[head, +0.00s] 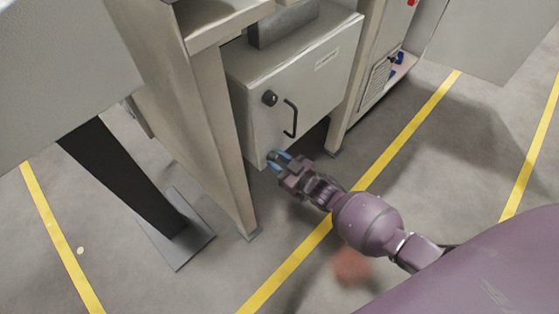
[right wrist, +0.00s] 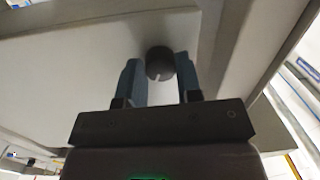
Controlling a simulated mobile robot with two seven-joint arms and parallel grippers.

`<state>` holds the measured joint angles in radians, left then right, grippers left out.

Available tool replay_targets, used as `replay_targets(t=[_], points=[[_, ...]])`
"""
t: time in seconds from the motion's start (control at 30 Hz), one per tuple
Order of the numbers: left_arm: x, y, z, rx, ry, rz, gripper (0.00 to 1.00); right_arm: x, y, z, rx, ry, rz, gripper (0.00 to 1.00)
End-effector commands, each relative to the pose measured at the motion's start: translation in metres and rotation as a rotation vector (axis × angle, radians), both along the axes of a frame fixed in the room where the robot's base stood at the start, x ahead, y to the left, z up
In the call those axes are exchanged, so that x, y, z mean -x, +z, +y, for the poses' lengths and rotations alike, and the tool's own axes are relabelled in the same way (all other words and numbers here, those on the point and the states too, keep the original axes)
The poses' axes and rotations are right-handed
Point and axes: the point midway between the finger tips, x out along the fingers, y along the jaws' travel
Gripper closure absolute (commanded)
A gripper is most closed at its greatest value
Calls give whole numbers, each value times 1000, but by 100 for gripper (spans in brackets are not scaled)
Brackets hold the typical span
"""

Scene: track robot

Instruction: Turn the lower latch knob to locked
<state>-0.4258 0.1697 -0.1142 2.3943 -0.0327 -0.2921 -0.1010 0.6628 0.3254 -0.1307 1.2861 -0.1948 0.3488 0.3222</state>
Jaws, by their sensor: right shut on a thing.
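A grey cabinet (head: 310,75) has a door with a dark upper knob (head: 270,97) and a black bar handle (head: 291,118). My right gripper (head: 278,161) is at the door's lower corner, below the handle. In the right wrist view, its blue fingers (right wrist: 158,68) are on either side of the dark round lower latch knob (right wrist: 159,62), shut on it. A short white mark on this knob points toward the bottom of that view. In the head view the gripper hides the lower knob. My left gripper is not in view.
A beige frame leg (head: 223,140) stands just left of the cabinet, and another post (head: 352,90) is on its right. A black post on a floor plate (head: 178,230) is farther left. The floor in front is open, with yellow lines.

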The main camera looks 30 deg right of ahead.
Motion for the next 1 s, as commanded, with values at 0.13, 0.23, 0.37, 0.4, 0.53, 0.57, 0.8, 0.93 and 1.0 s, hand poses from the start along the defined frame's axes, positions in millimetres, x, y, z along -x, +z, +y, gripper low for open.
replay_targets(t=[0.13, 0.23, 0.37, 0.4, 0.53, 0.57, 0.8, 0.93, 1.0], points=[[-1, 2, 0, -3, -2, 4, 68, 0, 2, 1, 125, 0, -48, 91], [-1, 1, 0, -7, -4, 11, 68, 0, 1, 1, 203, -1, -75, 91], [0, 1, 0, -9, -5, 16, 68, 0, 1, 0, 293, 0, -106, 91], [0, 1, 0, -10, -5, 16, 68, 0, 0, 0, 316, -1, -115, 91], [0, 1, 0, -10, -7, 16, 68, 0, 0, 0, 381, -1, -138, 91], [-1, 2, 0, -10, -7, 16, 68, 0, 0, 0, 393, -1, -143, 91], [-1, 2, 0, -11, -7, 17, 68, 0, 0, 0, 456, 0, -165, 91], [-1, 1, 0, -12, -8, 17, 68, 1, 0, 0, 469, 1, -169, 91], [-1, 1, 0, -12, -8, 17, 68, 1, 0, 0, 471, 1, -170, 91]])
